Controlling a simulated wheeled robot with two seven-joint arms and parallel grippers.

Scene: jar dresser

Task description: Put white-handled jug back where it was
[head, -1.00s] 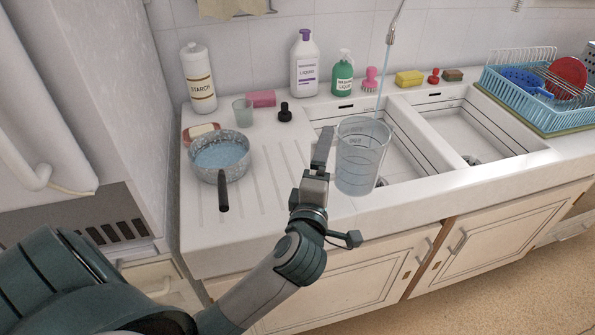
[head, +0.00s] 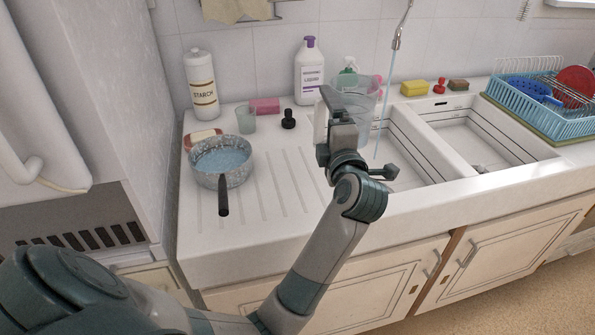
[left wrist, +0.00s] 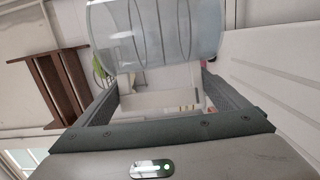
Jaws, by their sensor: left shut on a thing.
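The clear jug (head: 357,92) is held up over the left part of the sink in the head view, partly hidden by my left gripper (head: 332,100). Its white handle (head: 320,124) shows beside the gripper. In the left wrist view the jug's clear ringed body (left wrist: 155,30) fills the top, with the pale handle (left wrist: 158,100) between the fingers. My left gripper is shut on the jug. My right gripper is not in view.
Water runs from the tap (head: 397,42) close to the jug's right side. A pan of water (head: 222,160) stands on the drainboard, left. A starch bottle (head: 201,85), a washing-liquid bottle (head: 308,75) and a glass (head: 245,122) stand behind. A dish rack (head: 540,105) is right.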

